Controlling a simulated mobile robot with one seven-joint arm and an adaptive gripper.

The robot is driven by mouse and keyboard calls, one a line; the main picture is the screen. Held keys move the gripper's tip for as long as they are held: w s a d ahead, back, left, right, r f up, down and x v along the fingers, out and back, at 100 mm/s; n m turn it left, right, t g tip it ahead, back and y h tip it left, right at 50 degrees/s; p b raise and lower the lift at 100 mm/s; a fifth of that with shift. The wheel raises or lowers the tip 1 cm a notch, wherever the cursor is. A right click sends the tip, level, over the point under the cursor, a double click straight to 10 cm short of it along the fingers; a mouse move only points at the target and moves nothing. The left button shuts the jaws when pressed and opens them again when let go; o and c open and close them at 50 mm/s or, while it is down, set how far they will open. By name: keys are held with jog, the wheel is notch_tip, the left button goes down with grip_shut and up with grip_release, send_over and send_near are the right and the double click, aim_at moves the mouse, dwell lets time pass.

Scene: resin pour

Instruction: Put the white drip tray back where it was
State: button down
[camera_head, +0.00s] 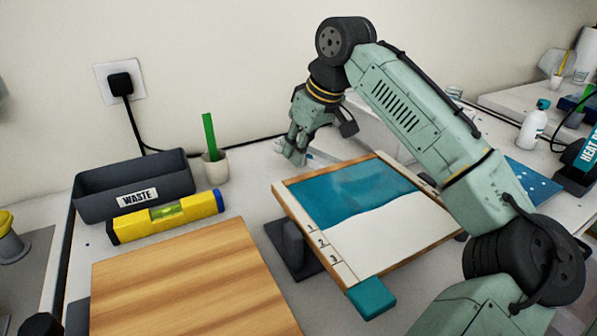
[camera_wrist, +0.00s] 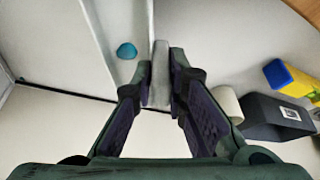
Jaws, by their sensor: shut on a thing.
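The white drip tray (camera_wrist: 160,72) has its pale, narrow wall between my fingertips in the wrist view. A teal blob (camera_wrist: 126,50) of resin lies on the pale surface beside that wall. My gripper (camera_wrist: 160,85) is shut on the tray's wall. In the camera_head view my gripper (camera_head: 297,155) points down behind the framed board. The tray is mostly hidden there by my arm and the board, so I cannot tell whether it rests on the table.
A wood-framed board (camera_head: 352,215) with teal and white areas stands raised at centre, with a teal block (camera_head: 371,298) at its front. Left are a waste bin (camera_head: 90,196), a yellow level (camera_head: 165,216), a cup with a green stick (camera_head: 215,168) and a wooden board (camera_head: 185,285).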

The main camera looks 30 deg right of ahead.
notch_tip(320, 180, down, 3)
jog(key=b, duration=0.2)
jog(key=shift+f+b, duration=0.2)
jog(key=shift+b, duration=0.2)
jog(key=shift+r, duration=0.15)
jog(key=c, duration=2.1)
grip_release()
jog(key=shift+f, duration=0.2)
jog(key=o, duration=0.5)
jog(key=p+v, duration=0.9)
jog(key=v, duration=0.3)
jog(key=shift+r+p, duration=0.2)
jog(key=shift+p, duration=0.1)
